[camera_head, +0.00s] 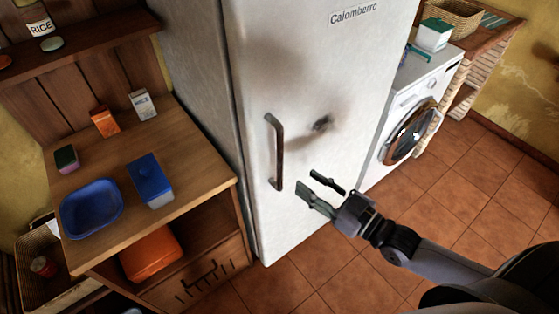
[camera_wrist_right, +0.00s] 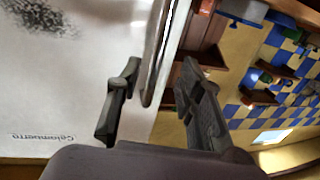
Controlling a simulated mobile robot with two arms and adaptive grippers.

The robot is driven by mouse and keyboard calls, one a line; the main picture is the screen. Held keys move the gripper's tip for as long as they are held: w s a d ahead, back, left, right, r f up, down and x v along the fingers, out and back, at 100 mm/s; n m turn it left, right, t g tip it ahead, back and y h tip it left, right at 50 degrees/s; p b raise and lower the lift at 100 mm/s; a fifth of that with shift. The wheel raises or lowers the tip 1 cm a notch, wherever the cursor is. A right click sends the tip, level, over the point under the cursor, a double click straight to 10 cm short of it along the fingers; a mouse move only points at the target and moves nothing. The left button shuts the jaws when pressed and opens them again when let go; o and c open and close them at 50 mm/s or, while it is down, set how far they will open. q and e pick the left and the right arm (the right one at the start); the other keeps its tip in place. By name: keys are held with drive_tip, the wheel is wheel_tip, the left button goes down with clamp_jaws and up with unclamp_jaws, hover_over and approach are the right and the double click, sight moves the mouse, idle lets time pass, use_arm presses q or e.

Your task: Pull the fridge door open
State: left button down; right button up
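The white fridge (camera_head: 330,80) stands in the middle of the head view, and its door looks shut. A dark vertical door handle (camera_head: 279,155) is on the left side of the door. My right gripper (camera_head: 307,180) is open and empty, just right of the handle's lower end in the head view. In the right wrist view, the handle (camera_wrist_right: 152,70) appears between the two spread fingers of the right gripper (camera_wrist_right: 160,66), with no visible contact. The fridge door (camera_wrist_right: 75,75) fills the left of that view. My left gripper is not in view.
A wooden counter (camera_head: 190,150) stands left of the fridge, with a blue basin (camera_head: 91,208) and a blue box (camera_head: 150,182). A washing machine (camera_head: 412,112) stands to the right. The tiled floor (camera_head: 435,205) in front is clear apart from my arm.

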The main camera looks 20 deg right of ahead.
drive_tip(key=shift+p+x, duration=0.75)
drive_tip(key=shift+x, duration=4.35)
drive_tip(key=shift+c, duration=0.2)
clamp_jaws()
